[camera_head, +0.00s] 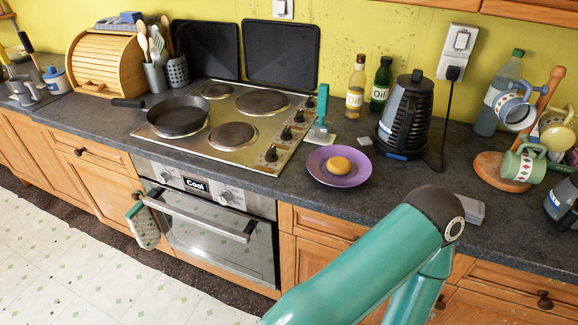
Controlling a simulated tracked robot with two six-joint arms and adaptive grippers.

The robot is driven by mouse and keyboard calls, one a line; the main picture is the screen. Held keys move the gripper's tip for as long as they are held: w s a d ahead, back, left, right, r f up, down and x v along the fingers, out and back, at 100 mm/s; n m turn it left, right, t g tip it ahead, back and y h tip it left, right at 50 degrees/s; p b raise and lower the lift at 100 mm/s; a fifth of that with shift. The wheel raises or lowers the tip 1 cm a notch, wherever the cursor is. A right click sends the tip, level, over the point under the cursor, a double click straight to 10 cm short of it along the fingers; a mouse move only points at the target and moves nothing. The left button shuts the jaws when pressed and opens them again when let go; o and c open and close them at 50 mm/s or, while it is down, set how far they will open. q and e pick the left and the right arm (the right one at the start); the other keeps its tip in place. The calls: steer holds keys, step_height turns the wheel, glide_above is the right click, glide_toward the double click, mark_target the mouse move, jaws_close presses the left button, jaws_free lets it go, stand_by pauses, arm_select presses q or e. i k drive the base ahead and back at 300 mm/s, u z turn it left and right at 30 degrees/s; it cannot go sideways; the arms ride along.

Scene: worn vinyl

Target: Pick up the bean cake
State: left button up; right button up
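The bean cake (339,165), a small round golden-brown cake, lies on a purple plate (345,181) on the dark countertop, right of the stove. Nothing touches it from above. Neither of my grippers shows in the head view. Only a teal link and dark elbow joint of one of my arms show at the lower right, in front of the counter and apart from the plate.
A teal-handled utensil (322,105) stands behind the plate. A dark kettle (405,116) and two oil bottles (356,88) stand behind it to the right. A pan (178,118) is on the stove (272,155). A mug rack (497,168) stands far right. Counter right of the plate is mostly clear.

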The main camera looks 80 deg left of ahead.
mark_target(337, 165)
steer(key=u, duration=0.25)
steer(key=i, duration=0.3)
steer(key=u, duration=2.55)
steer(key=k, duration=0.55)
steer(key=u, duration=0.4)
steer(key=i, duration=0.55)
steer(key=z, duration=0.2)
